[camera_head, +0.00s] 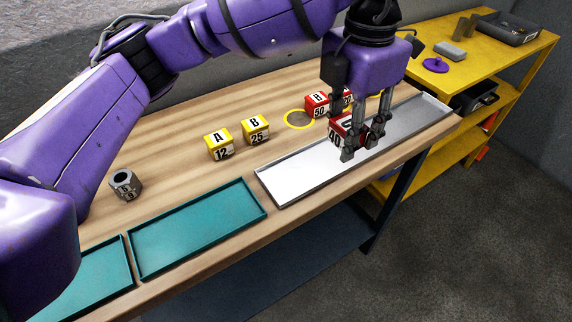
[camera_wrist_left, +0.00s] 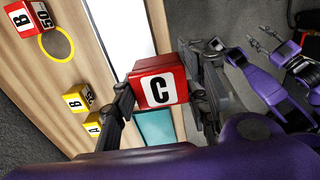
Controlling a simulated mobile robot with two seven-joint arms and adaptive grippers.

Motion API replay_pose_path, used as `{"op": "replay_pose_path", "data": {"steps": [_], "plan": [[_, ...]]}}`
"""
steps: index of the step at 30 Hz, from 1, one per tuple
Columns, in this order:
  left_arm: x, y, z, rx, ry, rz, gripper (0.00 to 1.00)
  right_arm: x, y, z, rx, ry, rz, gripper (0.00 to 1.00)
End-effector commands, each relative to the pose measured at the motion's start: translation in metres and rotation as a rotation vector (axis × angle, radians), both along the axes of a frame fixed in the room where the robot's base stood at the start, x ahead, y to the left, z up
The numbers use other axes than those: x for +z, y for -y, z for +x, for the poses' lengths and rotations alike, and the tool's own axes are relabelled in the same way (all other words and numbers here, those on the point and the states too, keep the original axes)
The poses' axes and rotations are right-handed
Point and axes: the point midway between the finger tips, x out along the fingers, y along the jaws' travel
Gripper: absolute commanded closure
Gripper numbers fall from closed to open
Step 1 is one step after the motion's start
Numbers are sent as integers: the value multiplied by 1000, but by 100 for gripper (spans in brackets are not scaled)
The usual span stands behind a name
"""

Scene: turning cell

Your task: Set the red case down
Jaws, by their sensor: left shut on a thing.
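My left gripper (camera_head: 361,146) is shut on a red case marked C and 40 (camera_head: 341,131). In the left wrist view the red case (camera_wrist_left: 160,87) sits between the two fingers, its C face towards the camera. It is over or near the long metal tray (camera_head: 290,182); I cannot tell whether it touches anything below. A second red case marked B and 50 (camera_head: 317,105) stands by a yellow ring (camera_head: 287,122) on the table. Another red case behind it is partly hidden by my gripper. My right gripper (camera_wrist_left: 262,35) shows only in the left wrist view, with fingers apart and empty.
Yellow cases A 12 (camera_head: 219,146) and B 25 (camera_head: 255,132) stand mid-table. Teal trays (camera_head: 134,262) lie along the front edge, with a grey hex part (camera_head: 125,185) behind. A yellow shelf unit (camera_head: 530,48) stands at the right. Bare wood lies between the cases and the teal trays.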

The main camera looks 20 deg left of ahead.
Motion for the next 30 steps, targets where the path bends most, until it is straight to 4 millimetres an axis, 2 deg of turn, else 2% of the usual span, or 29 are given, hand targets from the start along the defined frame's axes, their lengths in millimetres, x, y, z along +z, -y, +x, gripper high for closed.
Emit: {"op": "replay_pose_path", "data": {"steps": [1, 6, 12, 23, 27, 30], "plan": [[-5, -15, -4, 4, 0, 3, 89, 2, 1, -2, -1, -3, -1, 60], [-23, -56, -16, 4, 1, 3, 89, 7, 1, -1, -2, 2, -1, 60], [-60, -83, -24, 1, -2, 1, 89, 10, 0, 4, -1, 12, 2, 60], [-85, -103, -29, 1, 0, 1, 89, 12, -1, 7, 0, 17, 3, 60], [-108, -102, -29, -2, -3, 0, 89, 11, -1, 6, 0, 16, 3, 60], [-115, -102, -29, -2, 1, -1, 89, 11, -1, 6, 0, 16, 3, 60]]}}
